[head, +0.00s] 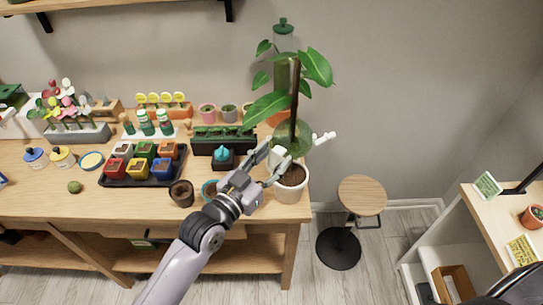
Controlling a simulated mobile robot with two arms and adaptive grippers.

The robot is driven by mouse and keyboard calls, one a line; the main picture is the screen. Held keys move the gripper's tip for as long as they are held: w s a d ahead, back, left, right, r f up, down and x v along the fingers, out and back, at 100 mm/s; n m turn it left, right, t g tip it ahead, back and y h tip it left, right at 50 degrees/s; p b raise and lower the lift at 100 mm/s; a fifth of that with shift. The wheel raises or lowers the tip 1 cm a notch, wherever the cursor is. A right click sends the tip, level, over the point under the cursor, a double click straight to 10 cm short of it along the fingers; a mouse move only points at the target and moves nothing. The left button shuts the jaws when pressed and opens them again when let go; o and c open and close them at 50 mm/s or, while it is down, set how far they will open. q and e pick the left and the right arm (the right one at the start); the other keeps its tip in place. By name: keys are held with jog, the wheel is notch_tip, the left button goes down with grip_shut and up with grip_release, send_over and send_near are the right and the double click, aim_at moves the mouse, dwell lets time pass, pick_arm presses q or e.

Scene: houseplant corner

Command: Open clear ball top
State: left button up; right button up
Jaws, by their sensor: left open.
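A clear, green-tinted ball (303,136) sits around the stem of a tall leafy plant (317,66), above its white pot (291,190). A small white piece (324,137) sticks out at the ball's right side. I cannot tell whether the ball's top is open or closed. My left gripper (272,163) is open, just below and left of the ball, in front of the pot's upper left side. Its fingers point up toward the ball, and no object shows held between them. I cannot tell whether a finger touches the ball. My right gripper is not in view.
The wooden bench (70,205) carries a black tray of coloured pots (137,168), a dark planter (222,140) and a brown pot (182,193). A clear bottle with a green top (283,42) stands behind the plant. A round stool (362,195) stands right of the bench.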

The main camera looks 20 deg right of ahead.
pick_arm(q)
grip_shut()
dwell(0.6)
dwell(0.3)
